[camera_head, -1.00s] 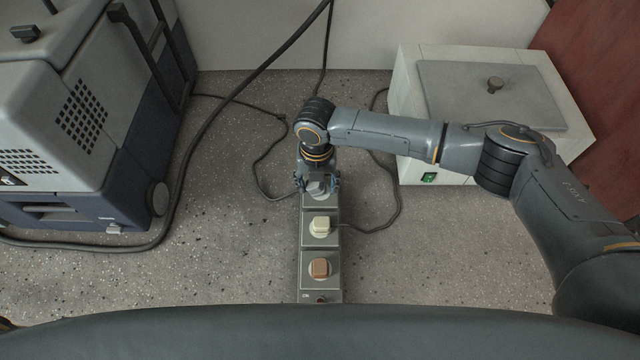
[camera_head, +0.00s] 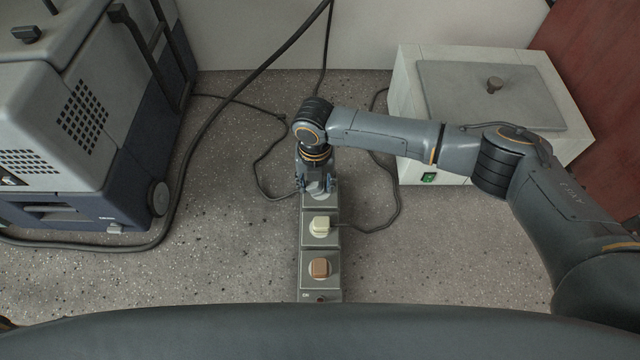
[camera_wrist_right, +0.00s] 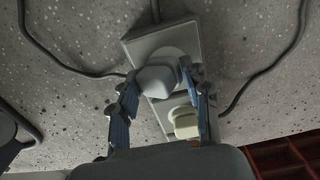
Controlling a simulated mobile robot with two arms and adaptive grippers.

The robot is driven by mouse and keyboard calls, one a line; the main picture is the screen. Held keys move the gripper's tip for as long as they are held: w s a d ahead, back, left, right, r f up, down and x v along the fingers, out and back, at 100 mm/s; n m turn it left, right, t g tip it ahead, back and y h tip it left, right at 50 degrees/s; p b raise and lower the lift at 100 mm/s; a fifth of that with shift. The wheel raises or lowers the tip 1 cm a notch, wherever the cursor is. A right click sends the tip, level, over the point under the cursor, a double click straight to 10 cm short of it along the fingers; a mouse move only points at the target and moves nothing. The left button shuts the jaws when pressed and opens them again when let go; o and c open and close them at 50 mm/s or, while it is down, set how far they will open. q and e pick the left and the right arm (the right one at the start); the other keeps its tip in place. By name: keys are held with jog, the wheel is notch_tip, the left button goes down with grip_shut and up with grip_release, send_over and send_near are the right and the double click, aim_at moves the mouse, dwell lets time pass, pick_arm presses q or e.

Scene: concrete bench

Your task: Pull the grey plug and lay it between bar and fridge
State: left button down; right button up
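The grey plug (camera_wrist_right: 157,80) sits in the far socket of the grey power bar (camera_head: 306,240). My right gripper (camera_head: 318,188) points down over that far end. In the right wrist view its two blue fingers (camera_wrist_right: 160,85) stand on either side of the plug, and their tips appear to touch it. In the head view the gripper mostly covers the plug. The fridge, a grey and dark blue wheeled box (camera_head: 90,150), stands at the left. Bare speckled bench lies between it and the bar. My left gripper is out of view.
A cream plug (camera_head: 320,226) and a brown plug (camera_head: 320,268) sit in the nearer sockets. A white lidded box (camera_head: 412,130) with a green switch stands at the right. A thick dark cable (camera_head: 190,150) and thinner cords cross the bench left of the bar.

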grip_shut()
jog(key=shift+r+p, duration=2.85)
jog(key=shift+r, duration=0.15)
